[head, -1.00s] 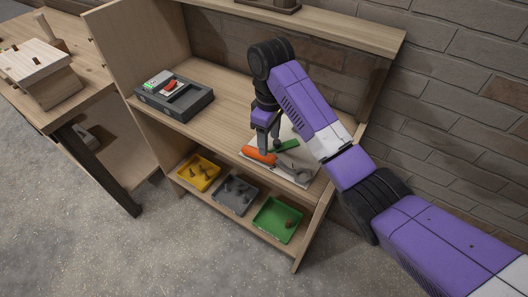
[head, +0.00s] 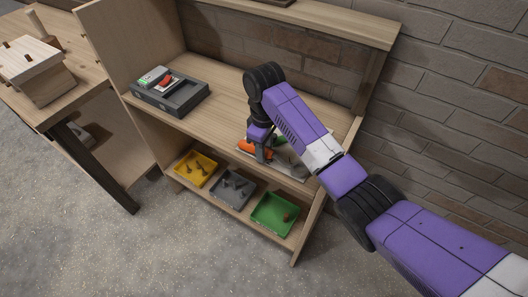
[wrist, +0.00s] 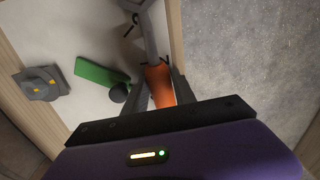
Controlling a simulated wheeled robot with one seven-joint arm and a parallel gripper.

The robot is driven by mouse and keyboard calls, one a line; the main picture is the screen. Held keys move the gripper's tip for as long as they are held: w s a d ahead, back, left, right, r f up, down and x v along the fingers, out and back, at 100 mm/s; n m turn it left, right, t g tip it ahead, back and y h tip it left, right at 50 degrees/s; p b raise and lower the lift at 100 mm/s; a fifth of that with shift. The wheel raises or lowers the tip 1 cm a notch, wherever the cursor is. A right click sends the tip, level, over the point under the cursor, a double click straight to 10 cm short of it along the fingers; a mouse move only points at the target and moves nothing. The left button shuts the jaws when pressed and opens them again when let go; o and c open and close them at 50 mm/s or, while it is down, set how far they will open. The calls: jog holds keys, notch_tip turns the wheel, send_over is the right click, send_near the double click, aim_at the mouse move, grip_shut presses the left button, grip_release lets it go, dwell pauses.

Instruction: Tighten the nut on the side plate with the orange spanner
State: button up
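The orange spanner lies on the pale side plate (wrist: 75,30) on the bench. Its orange handle (wrist: 158,83) is in the wrist view, with its grey head (wrist: 152,22) at the top edge. In the head view the handle (head: 251,147) is partly hidden by my gripper (head: 262,158). My gripper's fingers (wrist: 162,78) stand on either side of the handle and look open; whether they touch it is unclear. I cannot clearly make out the nut.
A dark grey case (head: 172,98) stands on the bench at left. Yellow (head: 196,169), grey (head: 232,188) and green (head: 274,213) trays sit on the shelf below. A brick wall (head: 450,90) is behind. The bench top between case and plate is clear.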

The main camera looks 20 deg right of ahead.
grip_shut()
jog(key=shift+r, duration=0.1)
